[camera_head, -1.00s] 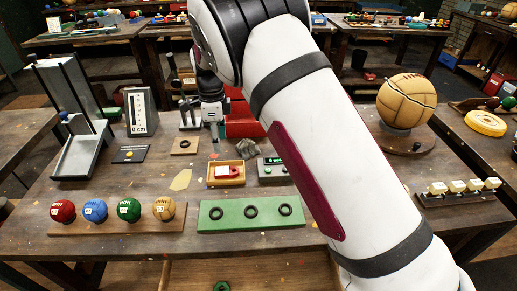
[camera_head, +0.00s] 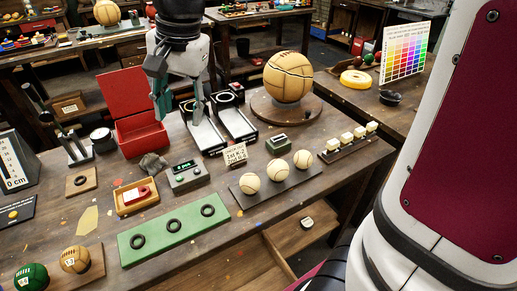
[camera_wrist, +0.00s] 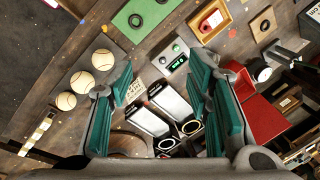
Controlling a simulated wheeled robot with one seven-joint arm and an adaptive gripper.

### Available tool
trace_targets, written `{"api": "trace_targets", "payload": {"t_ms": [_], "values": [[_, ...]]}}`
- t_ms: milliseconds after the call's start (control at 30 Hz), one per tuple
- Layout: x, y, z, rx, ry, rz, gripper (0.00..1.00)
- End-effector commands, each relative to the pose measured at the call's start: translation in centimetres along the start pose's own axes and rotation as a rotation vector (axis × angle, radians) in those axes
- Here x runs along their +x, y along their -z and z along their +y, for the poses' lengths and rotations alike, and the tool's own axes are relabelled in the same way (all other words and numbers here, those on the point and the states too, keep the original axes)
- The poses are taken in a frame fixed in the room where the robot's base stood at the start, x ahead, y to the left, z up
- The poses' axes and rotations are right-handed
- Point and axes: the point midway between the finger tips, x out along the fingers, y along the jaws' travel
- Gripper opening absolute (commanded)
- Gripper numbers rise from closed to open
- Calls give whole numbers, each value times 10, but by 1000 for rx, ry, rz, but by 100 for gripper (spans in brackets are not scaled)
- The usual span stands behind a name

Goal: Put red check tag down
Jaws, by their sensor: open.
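A small red tag with a white patch (camera_head: 138,193) lies in a shallow yellow wooden tray (camera_head: 122,209) on the workbench. The tag also shows in the wrist view (camera_wrist: 211,20) at the top, inside the tray. My gripper (camera_head: 179,100) is open and empty, with its teal-padded fingers spread. It hangs above the back of the bench, beside the red box and over the two white-topped devices. The tray is apart from my gripper, nearer the front of the bench. In the wrist view my fingers (camera_wrist: 165,78) frame the two devices.
An open red box (camera_head: 140,130) stands left of my gripper. A large leather ball (camera_head: 288,77) sits on a round stand to the right. A grey meter (camera_head: 188,177), a green ring board (camera_head: 172,229) and a dark board with three pale balls (camera_head: 277,180) fill the front.

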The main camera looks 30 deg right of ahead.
Motion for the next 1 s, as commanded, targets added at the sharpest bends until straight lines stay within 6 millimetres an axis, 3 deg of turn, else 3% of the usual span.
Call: {"api": "trace_targets", "payload": {"t_ms": [33,200,400,500,700,1000], "values": [[-12,-8,19,-58,15,16,45],[-33,-36,79,-298,29,81,45],[-37,-70,143,-564,2,170,45],[-33,-83,165,-664,-21,204,45],[-27,-96,187,-768,-53,236,45],[-26,-96,188,-779,-56,238,45]]}}
